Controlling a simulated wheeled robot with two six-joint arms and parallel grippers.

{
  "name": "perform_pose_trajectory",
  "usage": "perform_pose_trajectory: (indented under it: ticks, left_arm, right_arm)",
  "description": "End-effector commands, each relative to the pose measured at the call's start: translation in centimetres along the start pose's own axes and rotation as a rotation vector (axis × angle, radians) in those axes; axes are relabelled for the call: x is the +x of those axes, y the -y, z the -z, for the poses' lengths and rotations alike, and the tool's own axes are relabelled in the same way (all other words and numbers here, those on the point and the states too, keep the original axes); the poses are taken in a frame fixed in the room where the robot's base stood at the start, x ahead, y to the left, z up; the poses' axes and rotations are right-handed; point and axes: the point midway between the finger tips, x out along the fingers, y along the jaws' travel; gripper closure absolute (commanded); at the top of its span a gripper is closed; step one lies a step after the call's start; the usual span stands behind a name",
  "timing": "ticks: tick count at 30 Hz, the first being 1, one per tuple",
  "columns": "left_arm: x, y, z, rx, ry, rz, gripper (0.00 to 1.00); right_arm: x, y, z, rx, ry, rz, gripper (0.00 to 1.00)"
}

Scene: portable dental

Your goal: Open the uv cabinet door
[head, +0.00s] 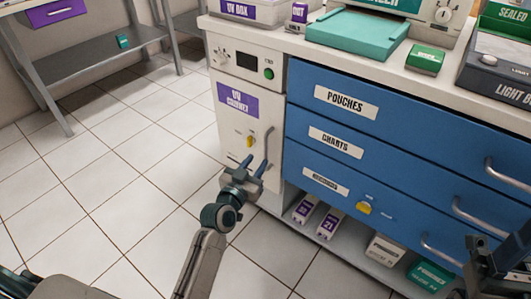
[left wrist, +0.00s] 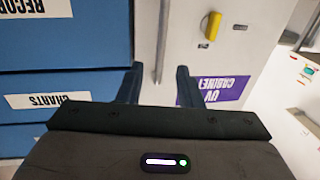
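The white UV cabinet (head: 236,125) with a purple label stands left of the blue drawers, its door apparently shut. A grey vertical bar handle (head: 268,148) is on the door's right side, and a yellow latch (head: 250,141) sits left of it. My left gripper (head: 253,167) is open at the handle's lower part. In the left wrist view, where the label is upside down, the handle (left wrist: 164,45) shows between the two spread fingers (left wrist: 158,86); contact cannot be told. The yellow latch (left wrist: 213,26) is clear of them. My right gripper (head: 490,268) is partly cut off at the lower right.
Blue drawers (head: 400,140) with bar handles adjoin the cabinet's right side. An open shelf below holds several boxes, including a teal one (head: 430,274). The tiled floor (head: 130,190) left of the cabinet is clear.

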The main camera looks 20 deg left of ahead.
Motion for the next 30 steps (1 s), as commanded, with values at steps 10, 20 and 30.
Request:
perform_pose_trajectory:
  ticks: [10,20,30]
  left_arm:
    - [5.3,0.0,-0.1,0.0,0.001,0.0,0.67]
    - [6.1,0.0,-0.1,0.0,0.001,0.0,0.67]
    - [6.0,0.0,-0.1,0.0,0.001,0.0,1.0]
  right_arm:
    - [-0.3,0.0,0.0,-0.001,-0.01,-0.005,0.4]
    - [-0.3,0.0,0.0,-0.001,-0.01,-0.006,0.4]
    - [-0.3,0.0,0.0,-0.001,-0.011,-0.006,0.4]
